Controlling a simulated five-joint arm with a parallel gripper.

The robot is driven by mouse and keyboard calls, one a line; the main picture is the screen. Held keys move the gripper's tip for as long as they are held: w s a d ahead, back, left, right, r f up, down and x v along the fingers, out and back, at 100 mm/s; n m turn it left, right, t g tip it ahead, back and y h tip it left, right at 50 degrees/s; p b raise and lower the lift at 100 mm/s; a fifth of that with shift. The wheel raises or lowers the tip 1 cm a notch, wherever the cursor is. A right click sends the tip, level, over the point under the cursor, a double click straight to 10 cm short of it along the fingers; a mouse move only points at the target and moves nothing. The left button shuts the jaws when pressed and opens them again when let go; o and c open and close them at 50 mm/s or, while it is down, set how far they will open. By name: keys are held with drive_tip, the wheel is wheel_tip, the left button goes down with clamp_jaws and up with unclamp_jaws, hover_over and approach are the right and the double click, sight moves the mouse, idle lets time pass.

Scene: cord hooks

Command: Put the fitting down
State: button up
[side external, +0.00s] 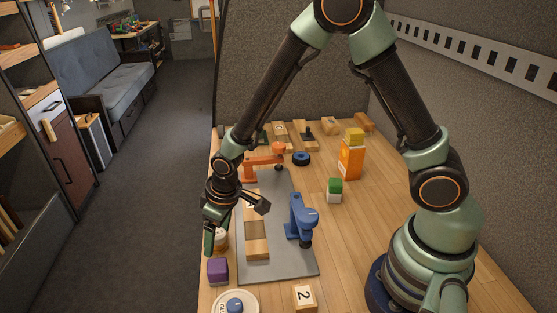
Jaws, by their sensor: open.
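My gripper (238,228) is open above the left edge of a grey plate (284,262), its two fingers spread wide, with nothing visible between them. A blue hook-shaped fitting (300,217) stands upright on the plate, right of my gripper and apart from it. An orange hook-shaped fitting (264,161) stands at the plate's far end, partly behind my wrist. A wooden piece (257,248) lies on the plate below my gripper. I cannot tell which of these is the fitting the task names.

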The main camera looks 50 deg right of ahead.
drive_tip(key=a+v, duration=0.1)
drive_tip(key=v, duration=1.1)
drive_tip(key=s+d+r+m+t, duration=0.3)
drive_tip(key=s+d+r, duration=0.5)
drive_tip(key=d+r, duration=0.3)
drive_tip(key=shift+s+d+r+m+h, duration=0.15)
drive_tip(key=shift+d+r+m+h, duration=0.2)
drive_tip(key=shift+d, duration=0.6)
